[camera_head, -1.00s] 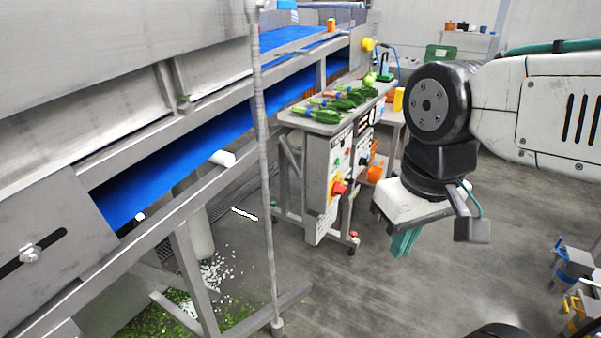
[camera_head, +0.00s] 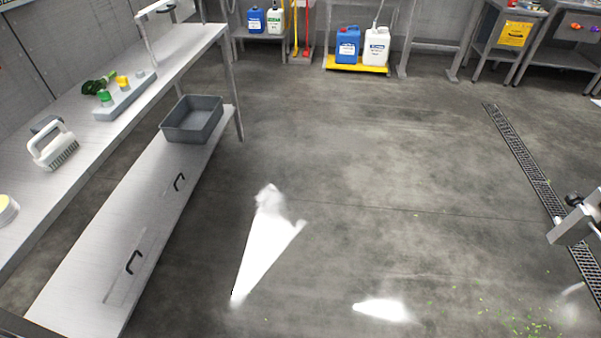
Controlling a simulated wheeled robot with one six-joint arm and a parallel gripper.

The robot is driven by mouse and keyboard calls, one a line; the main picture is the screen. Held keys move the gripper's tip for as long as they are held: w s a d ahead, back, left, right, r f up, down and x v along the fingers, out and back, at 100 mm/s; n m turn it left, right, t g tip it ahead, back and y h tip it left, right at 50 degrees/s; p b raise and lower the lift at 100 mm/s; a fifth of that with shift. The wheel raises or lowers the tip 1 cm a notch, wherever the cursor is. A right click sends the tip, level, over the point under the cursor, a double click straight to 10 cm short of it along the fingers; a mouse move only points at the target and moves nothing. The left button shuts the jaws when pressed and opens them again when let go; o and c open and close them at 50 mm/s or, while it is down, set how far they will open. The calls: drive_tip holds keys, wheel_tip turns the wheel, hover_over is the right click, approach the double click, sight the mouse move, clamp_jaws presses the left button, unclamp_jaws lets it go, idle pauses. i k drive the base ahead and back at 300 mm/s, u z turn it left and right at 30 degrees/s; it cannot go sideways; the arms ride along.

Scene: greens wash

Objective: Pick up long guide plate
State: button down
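Two flat grey plates with black bow handles appear to lie on the low metal shelf at the left. The nearer plate (camera_head: 117,287) shows a faint long outline around its handle (camera_head: 133,262). The farther plate (camera_head: 168,191) has its handle (camera_head: 179,182) closer to the grey tub. They blend with the shelf, so I cannot tell for sure which is the long guide plate. My gripper is not in view.
A metal bench (camera_head: 95,130) above the shelf (camera_head: 75,300) holds a white brush (camera_head: 53,147) and a grey block with coloured knobs. A grey tub (camera_head: 192,119) sits at the shelf's far end. Open floor (camera_head: 350,190) fills the middle. A drain grate (camera_head: 530,165) runs at the right.

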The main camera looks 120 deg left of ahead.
sight(118, 287)
drive_tip(key=u, duration=4.75)
